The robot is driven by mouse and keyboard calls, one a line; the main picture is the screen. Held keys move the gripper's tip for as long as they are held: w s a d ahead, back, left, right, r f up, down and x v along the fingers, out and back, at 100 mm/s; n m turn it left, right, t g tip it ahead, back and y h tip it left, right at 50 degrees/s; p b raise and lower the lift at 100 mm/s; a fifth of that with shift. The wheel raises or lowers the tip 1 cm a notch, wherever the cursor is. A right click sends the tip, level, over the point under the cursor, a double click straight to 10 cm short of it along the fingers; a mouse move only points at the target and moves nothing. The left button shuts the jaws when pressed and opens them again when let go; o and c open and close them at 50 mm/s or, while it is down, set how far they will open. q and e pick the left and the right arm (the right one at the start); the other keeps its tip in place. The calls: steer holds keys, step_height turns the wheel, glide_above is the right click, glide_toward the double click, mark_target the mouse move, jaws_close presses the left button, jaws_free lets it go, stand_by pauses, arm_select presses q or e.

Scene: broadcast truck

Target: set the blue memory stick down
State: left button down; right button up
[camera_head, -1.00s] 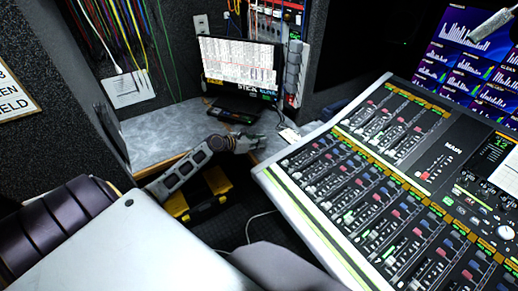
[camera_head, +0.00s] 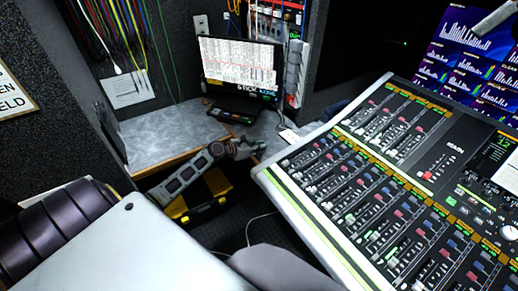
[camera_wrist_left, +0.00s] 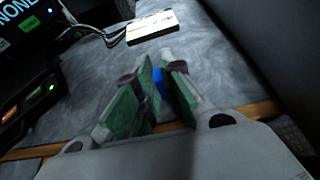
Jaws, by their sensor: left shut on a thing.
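The blue memory stick (camera_wrist_left: 158,80) shows in the left wrist view as a small blue piece between the fingertips of my left gripper (camera_wrist_left: 160,72). The green-padded fingers are shut on it and hide part of it. In the head view my left gripper (camera_head: 246,148) is at the front edge of the grey desk (camera_head: 165,132), and the stick cannot be made out there. In the wrist view the fingers point across the grey desktop. I cannot tell how high the stick is above it. My right gripper is not in view.
A screen (camera_head: 240,66) stands at the back of the desk, with a dark device (camera_wrist_left: 25,100) with small lights before it. A pale, cabled box (camera_wrist_left: 152,27) lies ahead of the fingers. The mixing console (camera_head: 370,180) is to the right. A yellow-black case (camera_head: 200,205) is below.

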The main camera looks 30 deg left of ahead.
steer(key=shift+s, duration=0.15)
arm_select(q)
steer(key=c, duration=1.5)
jaws_free()
steer(key=shift+f, duration=0.1)
steer(key=shift+c, duration=0.2)
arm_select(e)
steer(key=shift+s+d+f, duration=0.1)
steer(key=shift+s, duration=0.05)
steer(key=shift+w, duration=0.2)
arm_select(q)
steer(key=shift+s, duration=0.1)
